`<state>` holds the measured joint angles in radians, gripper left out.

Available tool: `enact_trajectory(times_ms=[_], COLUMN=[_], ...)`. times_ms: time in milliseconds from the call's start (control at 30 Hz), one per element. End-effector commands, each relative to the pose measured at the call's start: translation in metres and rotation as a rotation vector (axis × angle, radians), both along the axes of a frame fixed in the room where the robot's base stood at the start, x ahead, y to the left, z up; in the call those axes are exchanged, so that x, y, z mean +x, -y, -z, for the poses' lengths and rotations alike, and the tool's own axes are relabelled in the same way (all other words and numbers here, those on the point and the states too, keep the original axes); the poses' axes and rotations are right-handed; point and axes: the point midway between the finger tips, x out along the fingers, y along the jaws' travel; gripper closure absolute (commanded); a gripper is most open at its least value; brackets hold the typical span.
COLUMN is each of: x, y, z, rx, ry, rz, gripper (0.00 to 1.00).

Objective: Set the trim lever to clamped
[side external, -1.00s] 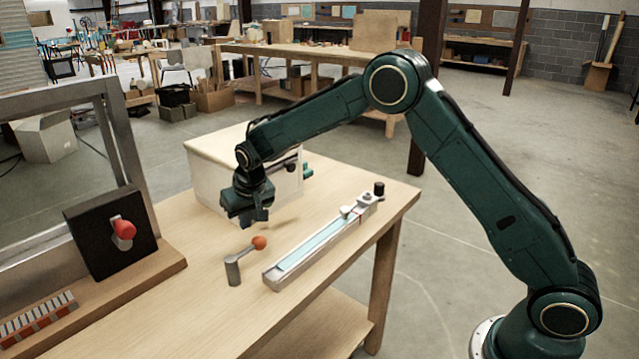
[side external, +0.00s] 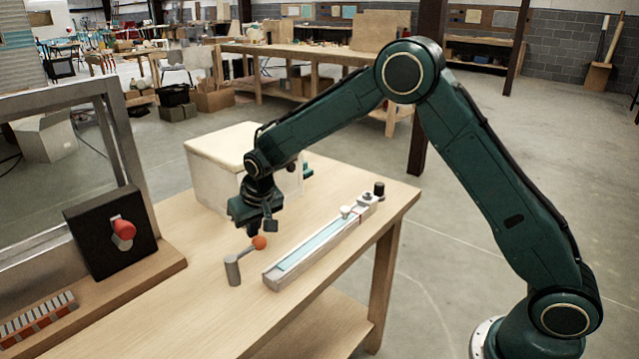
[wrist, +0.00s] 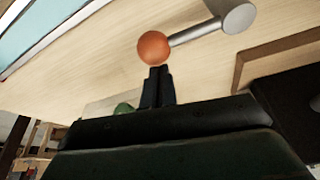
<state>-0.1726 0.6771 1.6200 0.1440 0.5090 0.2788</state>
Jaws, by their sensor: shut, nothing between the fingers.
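A lever with an orange ball knob (side external: 259,242) and a grey arm on a short grey post (side external: 233,271) stands on the wooden table. The arm points up and to the right from the post in the side view. In the wrist view the orange ball (wrist: 153,47) lies just beyond my fingertips, and its grey arm (wrist: 197,33) runs right to the post. My gripper (side external: 269,228) is shut and empty, close to the ball. The fingertips (wrist: 159,72) overlap the ball's lower edge in the wrist view; I cannot tell whether they touch it.
A long slide fixture with a pale blue strip (side external: 310,246) lies right of the lever. A black panel with a red knob (side external: 123,229) stands to the left by a metal frame. A white box (side external: 215,170) stands behind my gripper. Bare tabletop lies in front of the lever.

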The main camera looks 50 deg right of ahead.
Motion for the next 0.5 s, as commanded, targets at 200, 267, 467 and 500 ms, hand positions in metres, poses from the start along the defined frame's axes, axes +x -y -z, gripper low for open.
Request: enact_trajectory(times_ms=[200,267,467,500], x=[-0.0029,-0.0036,-0.0054,-0.0058], y=[0.0003,0.0006,0.0012,0.0013], z=[0.0000,0.0000,-0.0001,0.0000], rx=[0.000,0.000,-0.001,-0.001], ry=[0.000,0.000,0.000,0.000], rz=[0.030,0.041,0.062,0.067], gripper=[1.00,1.00,1.00,1.00])
